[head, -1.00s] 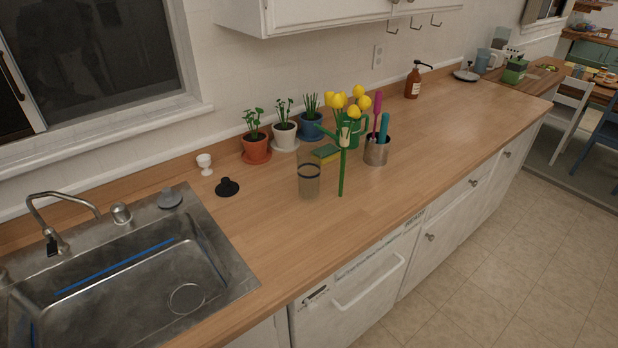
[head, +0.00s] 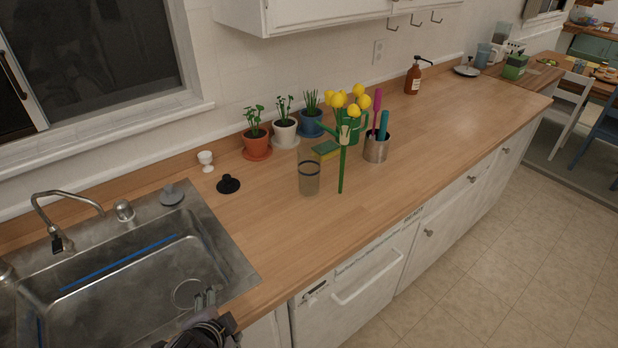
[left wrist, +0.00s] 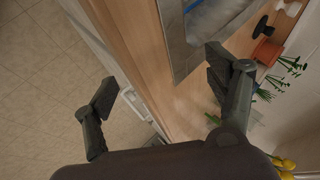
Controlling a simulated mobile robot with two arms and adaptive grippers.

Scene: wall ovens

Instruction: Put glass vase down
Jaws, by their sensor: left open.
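The glass vase (head: 309,180) is a clear cylinder with a dark band, standing upright on the wooden counter (head: 265,215). A yellow-headed flower with a green stem (head: 341,172) stands just right of it. My left gripper (head: 205,298) shows at the bottom of the head view, by the sink's front right corner, well apart from the vase. In the left wrist view, my left gripper (left wrist: 161,68) has its two fingers spread wide with nothing between them. I cannot make out the vase there. My right gripper is in neither view.
The sink (head: 130,275) is at the left. The counter's front middle is clear. A brown bottle (head: 413,79) stands farther back.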

